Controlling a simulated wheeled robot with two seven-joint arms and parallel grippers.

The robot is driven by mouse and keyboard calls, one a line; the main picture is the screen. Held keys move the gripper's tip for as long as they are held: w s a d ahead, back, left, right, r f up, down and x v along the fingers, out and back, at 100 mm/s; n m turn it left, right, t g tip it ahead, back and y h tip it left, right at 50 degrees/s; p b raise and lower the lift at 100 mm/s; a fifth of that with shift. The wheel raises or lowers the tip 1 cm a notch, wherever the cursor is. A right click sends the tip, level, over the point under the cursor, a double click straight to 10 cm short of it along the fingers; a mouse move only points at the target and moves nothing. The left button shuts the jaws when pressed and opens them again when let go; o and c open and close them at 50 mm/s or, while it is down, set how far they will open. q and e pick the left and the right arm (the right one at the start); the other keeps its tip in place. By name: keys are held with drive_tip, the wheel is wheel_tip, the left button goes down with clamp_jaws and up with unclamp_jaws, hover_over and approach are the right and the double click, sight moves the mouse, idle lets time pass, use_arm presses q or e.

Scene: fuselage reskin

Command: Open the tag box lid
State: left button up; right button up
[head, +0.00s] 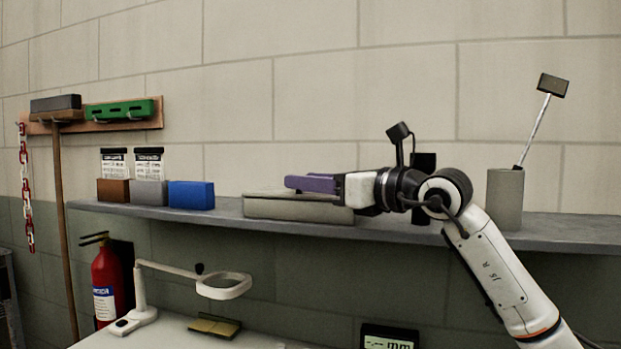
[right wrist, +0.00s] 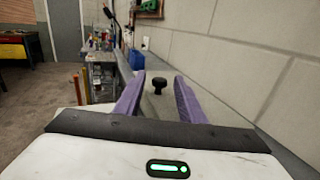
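The tag box (head: 298,212) is a low grey-beige box on the wall shelf, with its lid (head: 262,194) lying flat on it. My right gripper (head: 292,183) has purple fingers and reaches over the lid from the right. In the right wrist view the fingers (right wrist: 159,78) are apart, and a black knob (right wrist: 158,83) stands between them with a gap on each side. My left gripper is not in view.
The shelf (head: 400,233) also holds a blue block (head: 191,195), brown and grey blocks with labelled jars, and a grey cup (head: 505,200) with a tool in it. The wall stands close behind. A magnifier lamp (head: 223,287) is on the bench below.

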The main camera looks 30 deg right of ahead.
clamp_jaws()
